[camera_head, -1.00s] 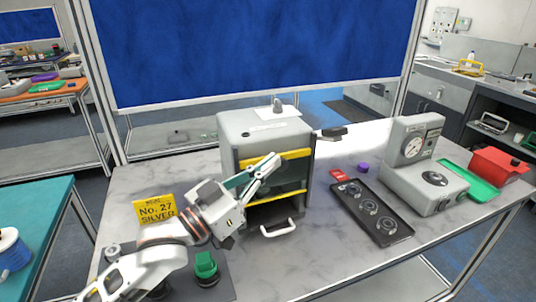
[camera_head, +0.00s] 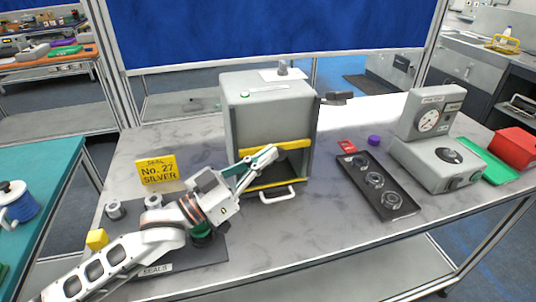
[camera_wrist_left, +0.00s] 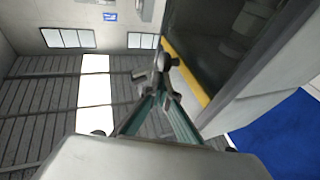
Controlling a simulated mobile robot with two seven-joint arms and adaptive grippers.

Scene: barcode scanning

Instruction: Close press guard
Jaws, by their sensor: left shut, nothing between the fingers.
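The press (camera_head: 272,118) is a grey box on the grey table, with an open dark front. Its guard, framed by yellow bars (camera_head: 285,146), sits low in the front opening; its lower bar is just above a white handle (camera_head: 278,194). My left gripper (camera_head: 270,154) is shut and empty, its fingertips at the guard's upper yellow bar. In the left wrist view the shut fingertips (camera_wrist_left: 158,76) are close beside a yellow bar (camera_wrist_left: 186,70); I cannot tell whether they touch. My right gripper is not in view.
A black tray (camera_head: 378,186) with round parts and a grey dial gauge device (camera_head: 437,150) stand to the right. A dark mat (camera_head: 205,258) lies under my left arm. The front right table area is clear.

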